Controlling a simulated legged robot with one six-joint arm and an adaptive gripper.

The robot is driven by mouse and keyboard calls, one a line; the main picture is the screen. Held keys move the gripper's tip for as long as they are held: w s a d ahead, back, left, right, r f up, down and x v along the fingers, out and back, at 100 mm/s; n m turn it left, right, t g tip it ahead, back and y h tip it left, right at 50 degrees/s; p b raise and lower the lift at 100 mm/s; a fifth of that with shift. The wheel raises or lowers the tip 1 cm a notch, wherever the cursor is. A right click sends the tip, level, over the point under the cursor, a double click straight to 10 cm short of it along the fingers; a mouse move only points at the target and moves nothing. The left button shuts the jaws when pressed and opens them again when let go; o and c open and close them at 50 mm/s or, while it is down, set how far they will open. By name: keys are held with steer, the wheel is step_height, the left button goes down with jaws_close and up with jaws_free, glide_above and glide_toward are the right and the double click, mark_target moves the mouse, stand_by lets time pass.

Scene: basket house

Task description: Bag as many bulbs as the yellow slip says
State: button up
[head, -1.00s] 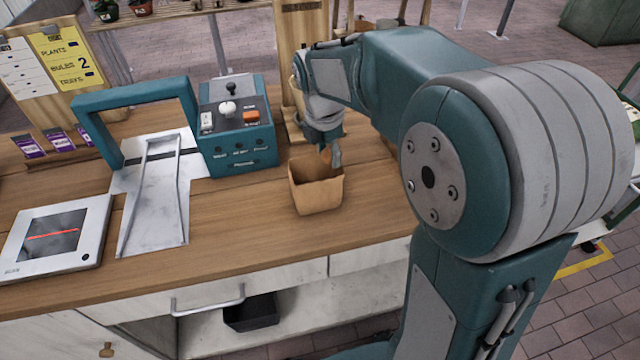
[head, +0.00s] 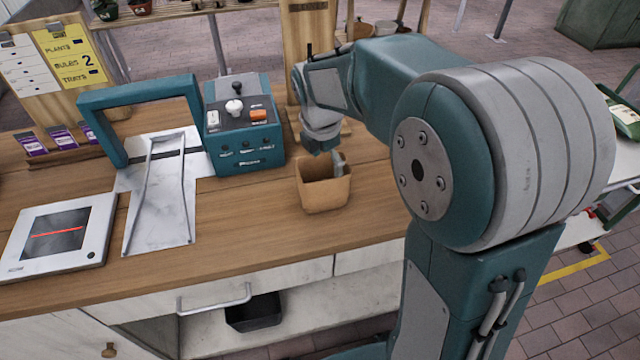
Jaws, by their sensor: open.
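The yellow slip (head: 75,60) stands at the back left; its "BULBS" line shows a 2. An open brown paper bag (head: 324,193) stands upright on the wooden counter, right of the teal control box. My gripper (head: 337,162) points down at the bag's mouth, its fingertips at or just inside the far rim. It is open. The bag's inside is mostly hidden, and I cannot see any bulb in it or between the fingers.
A teal arch (head: 140,95) with a metal chute stands left of the control box (head: 240,130). A flat scanner (head: 58,235) lies at the front left. Purple seed packets (head: 62,138) stand behind it. The counter in front of the bag is clear.

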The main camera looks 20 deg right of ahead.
steer(key=shift+r, duration=0.45)
step_height(320, 180, up, 11)
steer(key=a, duration=0.1)
steer(key=shift+s+a, duration=0.2)
steer(key=shift+s, duration=0.05)
steer(key=shift+d, duration=0.1)
steer(key=s+d+f+m+t, duration=0.1)
steer(key=s+f+m+t, duration=0.1)
steer(key=s+m, duration=0.8)
steer(key=s+d+f+m+t+y, duration=0.1)
steer(key=s+f+m+t, duration=0.1)
steer(key=s+m, duration=0.8)
steer(key=m+t, duration=0.1)
steer(key=m, duration=0.1)
steer(key=shift+m, duration=0.3)
